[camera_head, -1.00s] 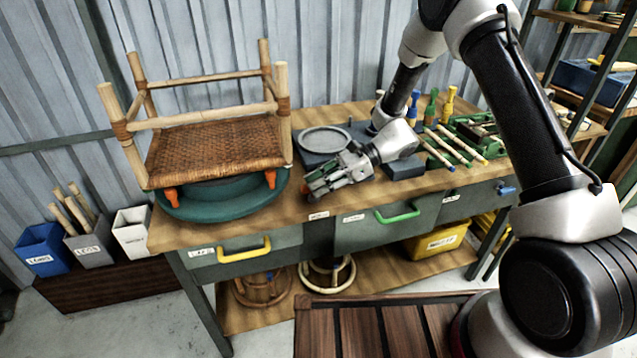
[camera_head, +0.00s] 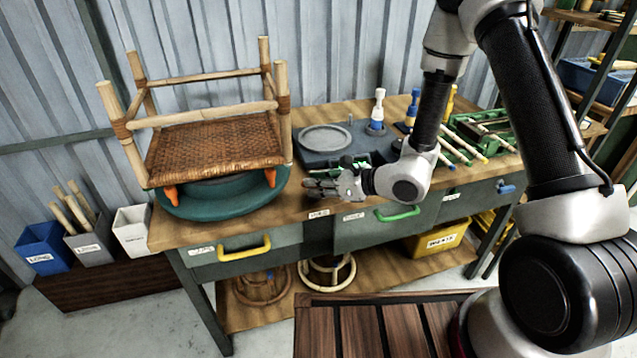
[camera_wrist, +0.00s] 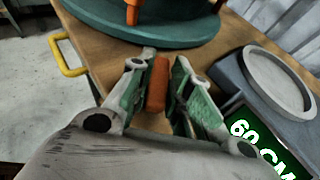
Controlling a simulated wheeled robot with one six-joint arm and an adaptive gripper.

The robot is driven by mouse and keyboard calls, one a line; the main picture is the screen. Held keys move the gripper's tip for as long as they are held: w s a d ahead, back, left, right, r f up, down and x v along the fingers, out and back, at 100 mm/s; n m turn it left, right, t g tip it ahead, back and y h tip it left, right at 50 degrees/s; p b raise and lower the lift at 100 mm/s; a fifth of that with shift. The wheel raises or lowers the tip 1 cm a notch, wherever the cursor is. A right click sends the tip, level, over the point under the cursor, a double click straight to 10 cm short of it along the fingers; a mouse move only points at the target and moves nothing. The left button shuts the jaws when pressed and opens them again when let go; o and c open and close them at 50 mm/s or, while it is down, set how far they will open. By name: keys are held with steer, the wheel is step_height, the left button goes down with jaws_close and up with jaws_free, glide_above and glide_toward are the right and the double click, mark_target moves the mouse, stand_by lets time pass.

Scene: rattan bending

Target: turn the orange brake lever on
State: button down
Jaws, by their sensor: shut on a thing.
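The orange brake lever (camera_wrist: 157,84) stands between the two fingers of my gripper (camera_wrist: 156,88) in the wrist view. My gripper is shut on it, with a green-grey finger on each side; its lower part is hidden. In the head view my gripper (camera_head: 326,184) is low over the bench near the front edge, right of the green turntable (camera_head: 222,205). The lever is too small and covered there to make out clearly.
A rattan stool (camera_head: 215,145) rests upon the turntable, with orange clamps (camera_head: 270,176) at its rim. A grey plate (camera_head: 325,138) lies behind my gripper. Rattan sticks (camera_head: 461,148) and a green tray lie to the right. A yellow drawer handle (camera_head: 244,250) sticks out in front.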

steer(key=shift+s+a+m+t+h, duration=0.1)
steer(key=shift+m+t+h, duration=0.7)
steer(key=shift+m+t, duration=0.3)
steer(key=shift+s+a+m+t+h, duration=0.1)
steer(key=shift+m+t+h, duration=0.7)
steer(key=shift+m+t, duration=0.25)
steer(key=c, duration=1.3)
jaws_free()
steer(key=shift+r, duration=0.15)
step_height(320, 180, up, 10)
steer(key=shift+f, duration=0.1)
